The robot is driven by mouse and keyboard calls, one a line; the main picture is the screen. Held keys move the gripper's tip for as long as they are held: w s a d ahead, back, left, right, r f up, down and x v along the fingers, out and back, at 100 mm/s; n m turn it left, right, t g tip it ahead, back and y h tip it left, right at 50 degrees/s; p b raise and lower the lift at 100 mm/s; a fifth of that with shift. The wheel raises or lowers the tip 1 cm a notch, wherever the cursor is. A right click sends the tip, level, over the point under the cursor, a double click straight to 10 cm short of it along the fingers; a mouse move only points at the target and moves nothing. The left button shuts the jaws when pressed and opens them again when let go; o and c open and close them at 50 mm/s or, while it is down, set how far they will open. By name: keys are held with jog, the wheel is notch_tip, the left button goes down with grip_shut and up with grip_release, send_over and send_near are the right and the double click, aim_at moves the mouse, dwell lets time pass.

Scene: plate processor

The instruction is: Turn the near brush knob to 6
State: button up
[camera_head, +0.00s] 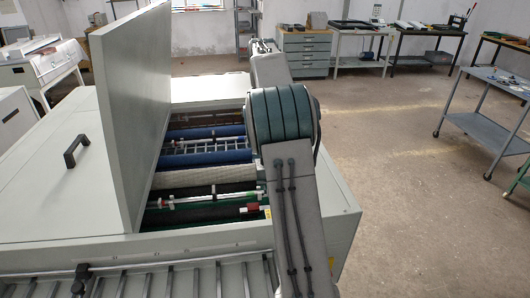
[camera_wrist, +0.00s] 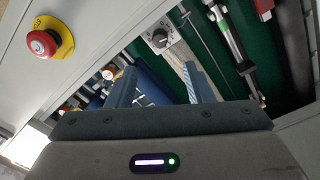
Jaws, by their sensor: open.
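The plate processor (camera_head: 85,190) stands with its lid (camera_head: 133,110) raised, and rollers show inside. In the wrist view a black knob (camera_wrist: 160,39) sits on a pale dial plate beside the green interior. The dial numbers are too small to read. A second round part, perhaps another knob (camera_wrist: 108,73), shows farther left, partly blurred. I cannot tell for sure which is the near brush knob. My gripper (camera_wrist: 158,78) is open and empty, with the black knob beyond the gap between its fingertips and apart from them. My arm hides the knobs and gripper in the head view.
A red emergency stop button (camera_wrist: 42,44) on a yellow base sits on the machine's edge, left of my gripper. A metal rod (camera_wrist: 230,38) runs through the opening at right. The open lid stands left of the opening; floor at right (camera_head: 390,180) is clear.

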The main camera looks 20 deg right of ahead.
notch_tip(320, 180, down, 12)
jog(key=shift+w+d+r+p, duration=0.1)
jog(key=shift+d+p, duration=0.05)
jog(key=shift+p, duration=0.45)
jog(key=c, duration=1)
